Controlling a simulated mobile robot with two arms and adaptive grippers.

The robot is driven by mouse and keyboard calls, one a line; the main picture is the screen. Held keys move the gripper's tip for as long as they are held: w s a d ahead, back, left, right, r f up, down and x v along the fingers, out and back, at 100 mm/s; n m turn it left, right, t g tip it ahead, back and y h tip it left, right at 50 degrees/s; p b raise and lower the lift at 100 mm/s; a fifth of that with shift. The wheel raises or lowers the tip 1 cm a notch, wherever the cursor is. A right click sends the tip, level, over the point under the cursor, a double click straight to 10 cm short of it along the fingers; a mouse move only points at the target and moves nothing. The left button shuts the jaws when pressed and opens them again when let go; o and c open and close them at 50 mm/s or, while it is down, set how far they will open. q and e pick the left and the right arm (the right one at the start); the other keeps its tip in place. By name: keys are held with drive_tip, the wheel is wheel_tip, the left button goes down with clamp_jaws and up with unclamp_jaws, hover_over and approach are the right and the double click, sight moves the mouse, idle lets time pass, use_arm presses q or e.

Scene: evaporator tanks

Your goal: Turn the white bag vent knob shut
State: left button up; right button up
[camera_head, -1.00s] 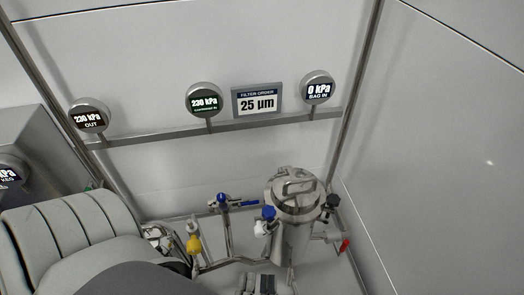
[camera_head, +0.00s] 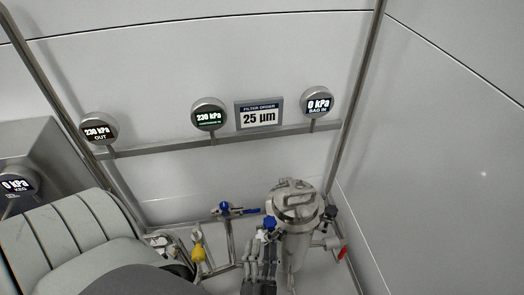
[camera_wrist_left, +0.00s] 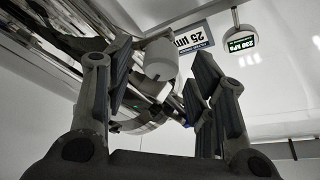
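The white knob (camera_wrist_left: 160,60) shows in the left wrist view as a short pale cylinder between the fingers, with a visible gap to the right finger. In the head view the white knob is mostly hidden by my left gripper (camera_head: 262,244), just below a blue knob (camera_head: 269,222) on the left side of the steel bag filter housing (camera_head: 297,225). My left gripper is open around the knob's area in the wrist view (camera_wrist_left: 163,65); whether it touches the knob on the left cannot be told. My right gripper is not in view.
A black knob (camera_head: 330,212) and a red handle (camera_head: 343,253) sit on the housing's right side. A blue-handled valve (camera_head: 226,209) and a yellow knob (camera_head: 198,253) lie to the left. The bag-in gauge (camera_head: 317,102) reads 0 kPa; a 25 µm sign (camera_head: 259,116) hangs nearby.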

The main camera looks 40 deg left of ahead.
use_arm(q)
drive_tip(key=c, duration=0.9)
drive_tip(key=shift+d+f+n+y+b, duration=0.1)
drive_tip(key=shift+f+n+y+b, duration=0.2)
drive_tip(key=shift+n+b, duration=0.4)
drive_tip(key=n+y+b, duration=0.1)
drive_tip(key=n, duration=0.1)
drive_tip(key=shift+n+g+b, duration=0.4)
drive_tip(key=shift+n+g+y+b, duration=0.3)
drive_tip(key=shift+n+y+b, duration=0.3)
drive_tip(key=shift+n, duration=0.6)
drive_tip(key=shift+r+n+y, duration=0.2)
drive_tip(key=shift+n+y, duration=0.2)
drive_tip(key=shift+n, duration=0.3)
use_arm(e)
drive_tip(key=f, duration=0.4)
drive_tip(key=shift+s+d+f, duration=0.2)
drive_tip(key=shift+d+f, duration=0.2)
use_arm(q)
drive_tip(key=shift+w, duration=0.1)
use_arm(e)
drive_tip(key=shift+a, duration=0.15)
use_arm(q)
drive_tip(key=o, duration=1)
